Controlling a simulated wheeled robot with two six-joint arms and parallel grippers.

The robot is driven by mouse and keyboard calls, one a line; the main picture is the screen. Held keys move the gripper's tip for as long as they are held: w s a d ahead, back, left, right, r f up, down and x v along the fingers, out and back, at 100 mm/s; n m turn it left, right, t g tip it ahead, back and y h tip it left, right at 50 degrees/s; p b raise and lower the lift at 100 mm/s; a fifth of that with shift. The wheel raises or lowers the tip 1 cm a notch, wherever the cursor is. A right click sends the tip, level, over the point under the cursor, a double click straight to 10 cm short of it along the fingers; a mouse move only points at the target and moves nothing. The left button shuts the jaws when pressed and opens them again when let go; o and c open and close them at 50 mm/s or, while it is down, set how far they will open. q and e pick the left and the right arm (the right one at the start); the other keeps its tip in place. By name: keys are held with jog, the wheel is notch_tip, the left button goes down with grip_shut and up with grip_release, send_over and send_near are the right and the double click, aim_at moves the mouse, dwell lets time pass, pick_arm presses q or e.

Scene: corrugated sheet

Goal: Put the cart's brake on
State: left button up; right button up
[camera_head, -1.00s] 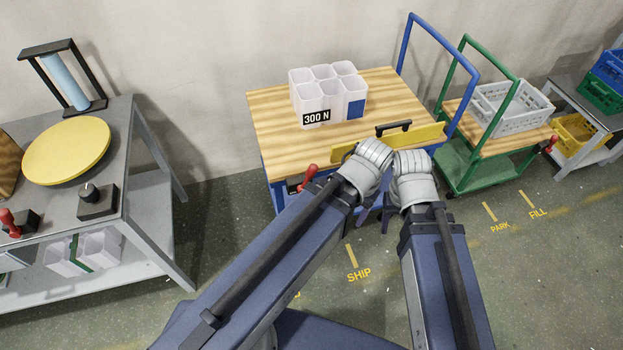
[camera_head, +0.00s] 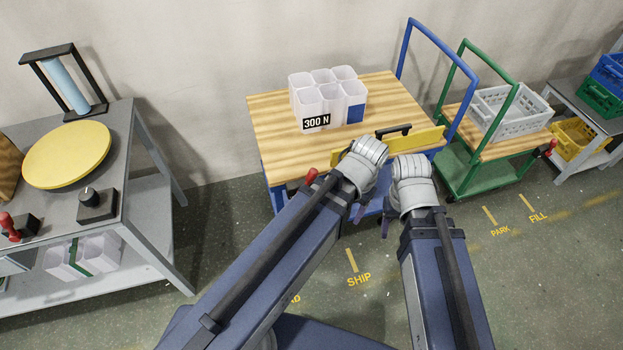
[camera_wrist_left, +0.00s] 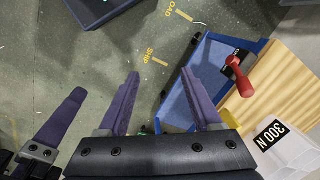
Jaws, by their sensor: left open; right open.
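The blue cart (camera_head: 268,146) has a wooden top and a blue push handle (camera_head: 404,45). A red-knobbed lever (camera_head: 311,177) stands at its front left corner, partly hidden by my left arm. The lever also shows in the left wrist view (camera_wrist_left: 240,78), upright on a dark mount at the cart's blue edge. My left gripper (camera_head: 358,211) is open and empty in front of the cart, apart from the lever; its spread fingers show in the left wrist view (camera_wrist_left: 163,95). My right gripper (camera_head: 386,220) is open beside it, fingers pointing down, mostly hidden by its own wrist.
White bins marked 300 N (camera_head: 328,100) and a yellow panel with a black handle (camera_head: 425,138) are on the cart. A green cart (camera_head: 456,170) stands close on the right. A grey workbench (camera_head: 140,130) stands left. Floor in front is clear.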

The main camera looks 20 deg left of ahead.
pick_arm(q)
jog(key=w+a+m, duration=0.2)
jog(key=w+a, duration=0.3)
jog(key=w, duration=0.3)
jog(key=m+t, duration=0.1)
jog(key=m, duration=0.1)
send_over(314, 171)
jog(key=shift+s+d+f, duration=0.15)
jog(key=shift+f, duration=0.2)
jog(key=f+b, duration=0.7)
jog(key=b, duration=0.1)
jog(key=shift+w+a+f, duration=0.2)
jog(key=shift+a+f, duration=0.05)
jog(key=shift+f, duration=0.15)
jog(key=shift+c, duration=0.3)
grip_shut()
